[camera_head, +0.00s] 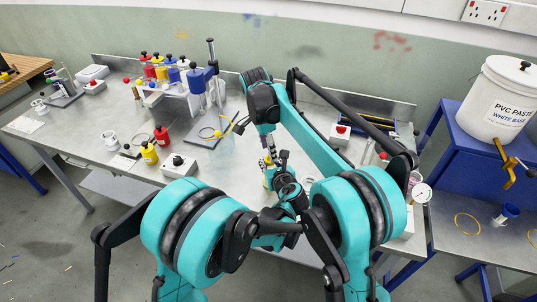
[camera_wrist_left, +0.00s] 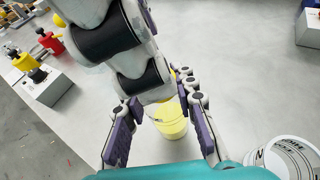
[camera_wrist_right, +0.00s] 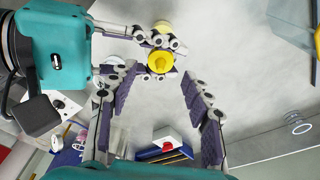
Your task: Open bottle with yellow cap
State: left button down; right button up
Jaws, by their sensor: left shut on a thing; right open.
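A pale yellow bottle (camera_wrist_left: 172,122) stands upright on the grey workbench in the left wrist view. In the head view it is mostly hidden behind my arms, with a bit of yellow (camera_head: 266,180) showing. Its yellow cap (camera_wrist_right: 160,62) shows in the right wrist view. My left gripper (camera_wrist_left: 163,104) is shut on the bottle, with its fingers on either side. My right gripper (camera_wrist_right: 158,72) is open, its fingers pointing at the cap and spread to either side of it. I cannot tell whether they touch it.
A small yellow bottle (camera_head: 149,154), a red bottle (camera_head: 161,136) and a button box (camera_head: 179,166) stand left on the workbench (camera_head: 75,118). A bottle rack (camera_head: 178,98) is behind. A white paste bucket (camera_head: 503,100) is far right.

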jog(key=shift+r, duration=0.55)
jog(key=c, duration=0.3)
notch_tip(320, 180, up, 7)
jog(key=y, duration=0.2)
jog(key=shift+g, duration=0.4)
jog(key=f, duration=1.1)
jog(key=shift+d+f, duration=0.2)
jog(key=shift+f, duration=0.15)
grip_shut()
jog(key=shift+o, duration=1.5)
grip_release()
